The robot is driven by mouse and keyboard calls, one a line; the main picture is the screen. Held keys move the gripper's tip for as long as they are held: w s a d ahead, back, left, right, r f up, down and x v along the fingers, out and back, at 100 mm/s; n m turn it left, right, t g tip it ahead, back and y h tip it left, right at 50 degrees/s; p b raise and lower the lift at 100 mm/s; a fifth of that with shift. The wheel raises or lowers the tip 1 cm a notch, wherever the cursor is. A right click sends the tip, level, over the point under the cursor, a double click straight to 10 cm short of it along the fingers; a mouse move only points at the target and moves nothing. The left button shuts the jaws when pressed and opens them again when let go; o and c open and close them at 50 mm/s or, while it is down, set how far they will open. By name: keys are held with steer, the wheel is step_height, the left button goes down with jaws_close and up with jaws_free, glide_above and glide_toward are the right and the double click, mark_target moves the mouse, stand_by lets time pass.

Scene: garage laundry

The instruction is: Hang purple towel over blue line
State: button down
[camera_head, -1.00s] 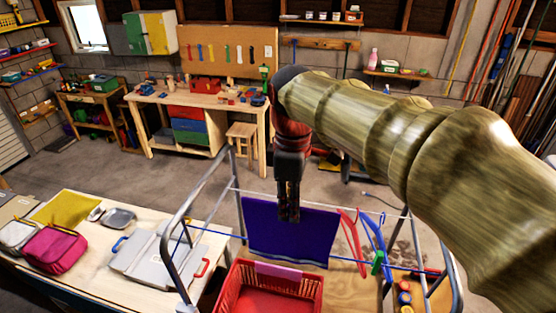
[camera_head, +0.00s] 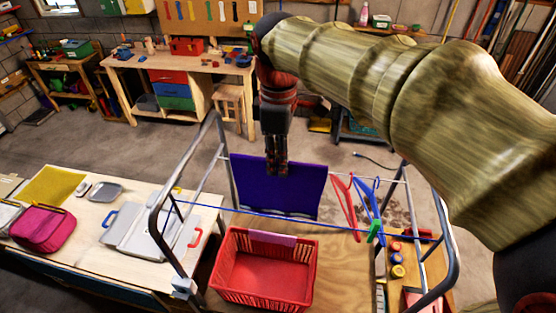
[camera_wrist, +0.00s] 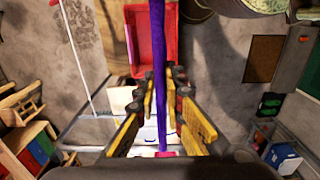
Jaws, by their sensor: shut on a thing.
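The purple towel (camera_head: 300,190) hangs spread out from my gripper (camera_head: 278,172), which is shut on its upper edge. In the wrist view my gripper (camera_wrist: 163,80) has the towel (camera_wrist: 159,60) edge-on as a thin strip between its fingers. The blue line (camera_head: 340,225) runs across the rack and passes in front of the towel's lower edge in the head view. The towel's body shows above and beyond that line. I cannot tell whether they touch.
A metal rack frame (camera_head: 160,222) surrounds the area. Red hanger (camera_head: 345,205), blue hanger (camera_head: 368,208) and green clip (camera_head: 376,232) are right of the towel. A red basket (camera_head: 262,285) stands below, nearer the camera. A table (camera_head: 75,220) with bags and trays is left.

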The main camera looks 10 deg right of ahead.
steer(key=shift+f+b, duration=6.75)
steer(key=shift+f, duration=3.95)
steer(key=c, duration=1.8)
jaws_free()
